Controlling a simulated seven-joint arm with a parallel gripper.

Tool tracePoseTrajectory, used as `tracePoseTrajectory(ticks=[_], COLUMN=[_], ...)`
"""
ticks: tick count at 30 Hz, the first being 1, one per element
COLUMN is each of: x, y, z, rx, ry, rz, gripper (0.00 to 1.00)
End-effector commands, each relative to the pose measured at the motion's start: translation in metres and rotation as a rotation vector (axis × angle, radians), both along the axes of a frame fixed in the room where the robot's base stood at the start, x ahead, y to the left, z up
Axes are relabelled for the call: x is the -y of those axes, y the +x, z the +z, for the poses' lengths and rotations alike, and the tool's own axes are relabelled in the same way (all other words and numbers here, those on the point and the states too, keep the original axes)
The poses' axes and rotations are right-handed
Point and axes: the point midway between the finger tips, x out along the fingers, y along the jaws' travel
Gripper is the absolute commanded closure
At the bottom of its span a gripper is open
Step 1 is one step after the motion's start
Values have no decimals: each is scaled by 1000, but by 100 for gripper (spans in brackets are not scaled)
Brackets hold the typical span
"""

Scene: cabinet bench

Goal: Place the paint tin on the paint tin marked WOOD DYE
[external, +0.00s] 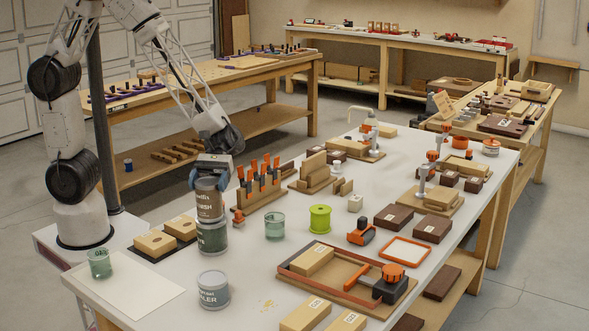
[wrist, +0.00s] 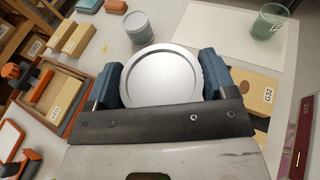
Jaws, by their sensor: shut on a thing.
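My gripper (external: 210,178) points down and is shut on a paint tin with a brown label (external: 210,202). In the wrist view the tin's round silver lid (wrist: 160,78) sits between the two blue fingers. Directly below it in the external view stands an upright tin with a dark green label (external: 212,238); the held tin's base is at its top, with no clear gap. Its label is too small to read, and the held tin hides it in the wrist view. A grey-labelled tin (external: 213,290), partly readable as "LER", stands apart nearer the front; a grey tin (wrist: 138,27) shows in the wrist view.
A green glass beaker (external: 275,226) and a lime spool (external: 320,218) stand to the right. An orange-handled tool rack (external: 258,196) is close behind. Wooden blocks (external: 155,243) lie left, near another beaker (external: 100,264) on a white sheet. Bench around the front tin is mostly clear.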

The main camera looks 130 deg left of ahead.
Motion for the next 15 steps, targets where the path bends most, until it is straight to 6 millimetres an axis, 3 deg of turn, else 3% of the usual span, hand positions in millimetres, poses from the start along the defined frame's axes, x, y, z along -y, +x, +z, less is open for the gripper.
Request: tracePoseTrajectory(ticks=[10, 11, 15], x=[0, 0, 0], y=[0, 0, 0], z=[-3, -3, -3], rx=[0, 0, 0], ry=[0, 0, 0], rz=[0, 0, 0], gripper=[87, 18, 0])
